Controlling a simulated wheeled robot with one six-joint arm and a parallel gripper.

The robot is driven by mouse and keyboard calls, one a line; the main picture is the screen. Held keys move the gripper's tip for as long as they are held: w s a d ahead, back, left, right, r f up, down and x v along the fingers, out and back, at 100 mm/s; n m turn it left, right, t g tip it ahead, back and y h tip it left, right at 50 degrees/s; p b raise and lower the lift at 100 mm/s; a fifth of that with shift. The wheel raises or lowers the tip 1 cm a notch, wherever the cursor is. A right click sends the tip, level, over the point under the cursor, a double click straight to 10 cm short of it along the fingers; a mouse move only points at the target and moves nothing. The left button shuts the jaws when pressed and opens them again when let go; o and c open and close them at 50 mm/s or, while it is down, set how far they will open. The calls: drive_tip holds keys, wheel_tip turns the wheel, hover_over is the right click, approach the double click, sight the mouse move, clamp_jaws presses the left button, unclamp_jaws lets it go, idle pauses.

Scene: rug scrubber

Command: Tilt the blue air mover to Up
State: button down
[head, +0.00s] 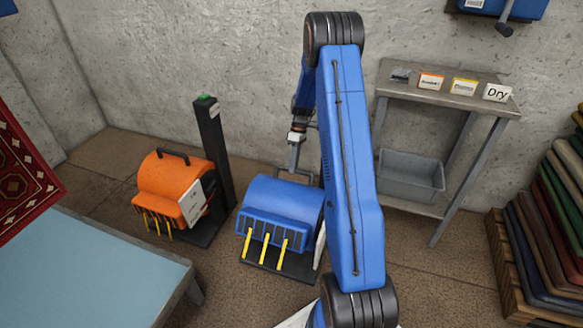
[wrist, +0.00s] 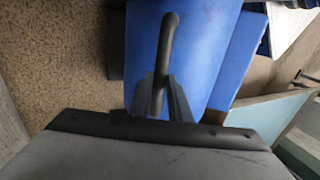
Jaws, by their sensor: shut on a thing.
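The blue air mover (head: 277,207) stands on a dark base on the floor at the middle of the head view. Its grilled outlet faces the front, with several yellow streamers hanging from it. My gripper (head: 294,167) comes down from above and behind it, shut on its dark top handle (head: 312,178). In the wrist view the handle (wrist: 168,42) runs between my fingers (wrist: 162,98), with the blue housing (wrist: 210,50) behind. My arm hides the housing's right side in the head view. I cannot read any tilt marking.
An orange air mover (head: 170,185) and a dark post (head: 213,150) stand to the left. A metal table (head: 440,92) with cards and a grey bin (head: 411,176) is to the right. A light-blue table (head: 95,270) fills the front left. Stacked rugs (head: 550,220) lie far right.

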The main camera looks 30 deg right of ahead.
drive_tip(key=shift+w+d+f, duration=0.55)
drive_tip(key=shift+d+f, duration=0.1)
drive_tip(key=shift+d, duration=0.1)
drive_tip(key=shift+w+d, duration=0.1)
drive_tip(key=c, duration=1.6)
unclamp_jaws()
drive_tip(key=shift+d+f, duration=0.1)
drive_tip(key=shift+f, duration=0.1)
drive_tip(key=shift+c, duration=0.2)
drive_tip(key=shift+r, duration=0.1)
drive_tip(key=v, duration=1.7)
drive_tip(key=shift+r, duration=0.15)
